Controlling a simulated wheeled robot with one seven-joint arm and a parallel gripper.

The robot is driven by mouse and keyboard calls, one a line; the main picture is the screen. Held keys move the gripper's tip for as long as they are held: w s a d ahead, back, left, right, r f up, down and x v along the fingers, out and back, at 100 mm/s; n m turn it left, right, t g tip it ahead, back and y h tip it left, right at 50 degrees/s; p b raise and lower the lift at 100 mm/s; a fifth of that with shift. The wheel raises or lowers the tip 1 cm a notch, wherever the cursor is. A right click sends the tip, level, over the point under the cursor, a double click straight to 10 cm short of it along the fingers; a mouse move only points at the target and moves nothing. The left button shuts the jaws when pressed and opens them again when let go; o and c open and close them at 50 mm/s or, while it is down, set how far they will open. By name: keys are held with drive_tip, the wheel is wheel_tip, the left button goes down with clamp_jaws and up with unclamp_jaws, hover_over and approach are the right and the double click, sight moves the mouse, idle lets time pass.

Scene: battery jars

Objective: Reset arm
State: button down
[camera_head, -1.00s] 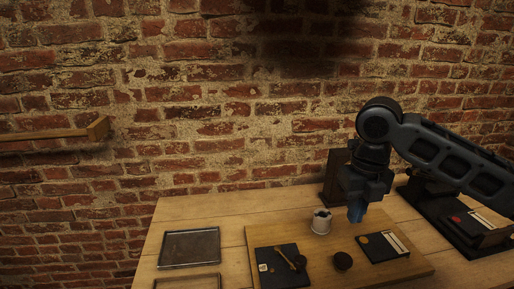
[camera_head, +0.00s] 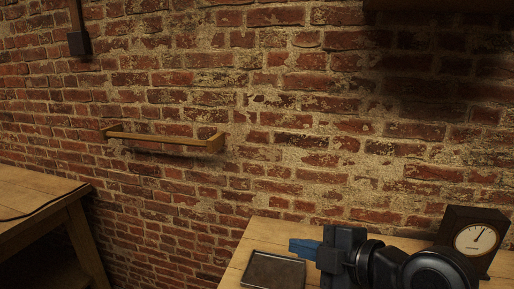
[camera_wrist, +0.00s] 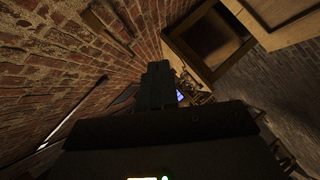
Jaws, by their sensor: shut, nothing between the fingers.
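My gripper (camera_head: 304,247) is at the lower middle of the head view, with its blue fingertips shut and pointing left. Nothing shows between them. It is held above or in front of the workbench (camera_head: 262,228), near the dark tray (camera_head: 275,269). My arm comes in from the lower right and hides much of the bench. In the wrist view my gripper (camera_wrist: 158,86) is a dark shape in the middle, tilted against the room, and its fingertips are hard to make out.
A wooden rail (camera_head: 165,139) is fixed to the brick wall. Another wooden table (camera_head: 38,196) with a dark cable stands at the left. Floor space lies between the two tables.

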drive_tip(key=s+d+f+m+t+h, duration=0.1)
drive_tip(key=s+f+m+t+h, duration=0.3)
drive_tip(key=s+m, duration=0.6)
drive_tip(key=s+d+f+m+t+h, duration=0.1)
drive_tip(key=s+d+f+m+h, duration=0.15)
drive_tip(key=s+f+m, duration=0.55)
drive_tip(key=s+d+r+m+h, duration=0.1)
drive_tip(key=s+d, duration=0.3)
drive_tip(key=s, duration=0.7)
drive_tip(key=s+d+r+m+h, duration=0.1)
drive_tip(key=s+d, duration=0.4)
drive_tip(key=s, duration=0.7)
wheel_tip(320, 180, up, 2)
drive_tip(key=shift+d+r+m+h, duration=0.25)
drive_tip(key=shift+m+h, duration=0.1)
drive_tip(key=shift+m, duration=0.25)
drive_tip(key=shift+f, duration=0.1)
